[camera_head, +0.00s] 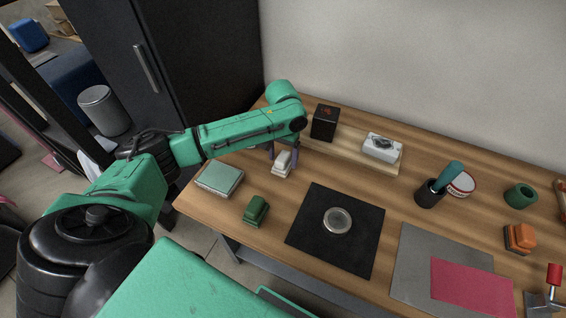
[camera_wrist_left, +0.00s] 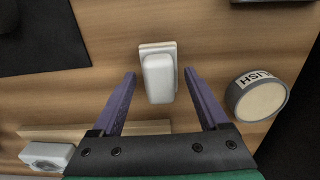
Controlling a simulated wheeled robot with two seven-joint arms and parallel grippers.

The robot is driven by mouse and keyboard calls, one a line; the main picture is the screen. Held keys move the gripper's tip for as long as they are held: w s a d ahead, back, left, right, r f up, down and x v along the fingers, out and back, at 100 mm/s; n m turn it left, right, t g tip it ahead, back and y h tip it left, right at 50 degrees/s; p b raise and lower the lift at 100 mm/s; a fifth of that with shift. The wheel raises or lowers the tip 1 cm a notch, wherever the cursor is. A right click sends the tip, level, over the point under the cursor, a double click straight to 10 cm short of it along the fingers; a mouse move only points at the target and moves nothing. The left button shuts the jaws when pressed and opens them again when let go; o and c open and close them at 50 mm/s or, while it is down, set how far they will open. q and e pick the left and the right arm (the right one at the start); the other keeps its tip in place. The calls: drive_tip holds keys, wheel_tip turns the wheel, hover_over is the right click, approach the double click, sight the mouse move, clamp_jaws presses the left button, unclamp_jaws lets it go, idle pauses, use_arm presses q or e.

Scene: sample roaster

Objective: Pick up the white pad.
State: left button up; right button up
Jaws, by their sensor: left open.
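The white pad (camera_head: 281,168) is a small white block with a pale, wider base, lying on the wooden table near the left end. It also shows in the left wrist view (camera_wrist_left: 159,78), at the upper middle. My left gripper (camera_head: 283,153) is over the pad and open. In the wrist view its two purple fingers (camera_wrist_left: 159,88) stand one on each side of the pad, with a gap on both sides. The arm and fingers partly cover the pad's far side in the head view. My right gripper is not in view.
A green pad (camera_head: 256,210) and a pale green box (camera_head: 219,179) lie nearby. A black mat (camera_head: 310,252) holds a round dish. A white box (camera_head: 382,147) and black box (camera_head: 324,122) stand behind. A round tin (camera_wrist_left: 257,96) is beside the gripper in the wrist view.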

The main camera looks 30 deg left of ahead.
sight(283, 156)
use_arm(q)
clamp_jaws()
drive_tip(key=shift+r, duration=0.2)
wheel_tip(283, 156, up, 20)
drive_tip(key=p, duration=0.3)
